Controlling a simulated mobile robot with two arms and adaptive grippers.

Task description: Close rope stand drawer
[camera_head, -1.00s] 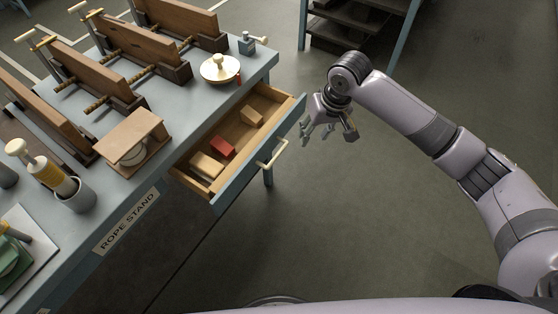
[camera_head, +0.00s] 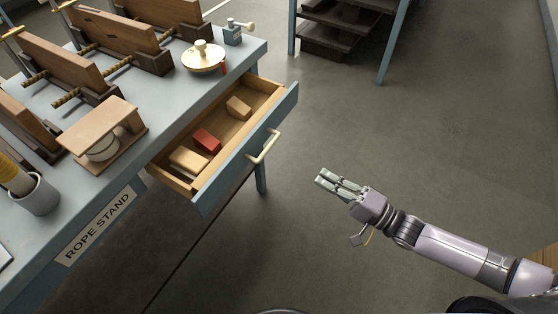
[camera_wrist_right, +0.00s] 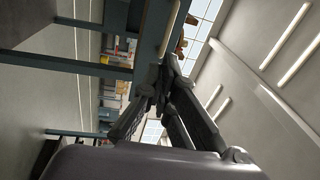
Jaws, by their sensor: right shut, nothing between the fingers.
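The rope stand (camera_head: 150,160) is a blue-grey table with a "ROPE STAND" label (camera_head: 98,226) on its front edge. Its drawer (camera_head: 246,158) is pulled open, with wooden insides and a blue-grey front. A pale bar handle (camera_head: 263,147) is on the drawer front. My right gripper (camera_head: 321,177) is shut and empty, in front of the drawer and to the right of the handle, apart from it. In the right wrist view its fingers (camera_wrist_right: 168,72) meet at the tips, and a blue-grey strip with a pale bar shows beyond them. My left gripper is not in view.
The drawer holds a red block (camera_head: 207,141) and wooden blocks (camera_head: 189,160). Dark steps (camera_head: 345,35) stand at the back. The floor right of the drawer is clear.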

